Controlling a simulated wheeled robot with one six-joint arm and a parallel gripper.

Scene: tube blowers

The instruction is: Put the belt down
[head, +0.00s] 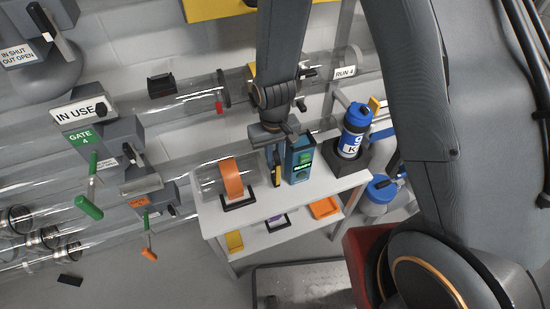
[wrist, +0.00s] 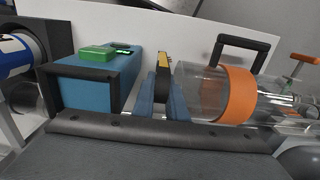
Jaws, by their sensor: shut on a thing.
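My gripper (head: 275,160) points down over the white table. In the wrist view its two blue fingers (wrist: 161,100) are closed on a thin, upright black-and-yellow piece (wrist: 164,66). I take this to be the belt, seen nearly edge-on. Most of it is hidden between the fingers, and I cannot tell whether it touches the table. A clear cylinder with a wide orange band (head: 232,177) lies beside the gripper, on the left in the head view; the band also shows in the wrist view (wrist: 236,96).
A blue box with a green-lit top (head: 300,160) stands close on the gripper's other side. A blue-capped bottle (head: 353,130) stands in a black holder farther right. The white table (head: 212,219) has bare room along its front edge. Clear tubes (head: 190,98) run behind.

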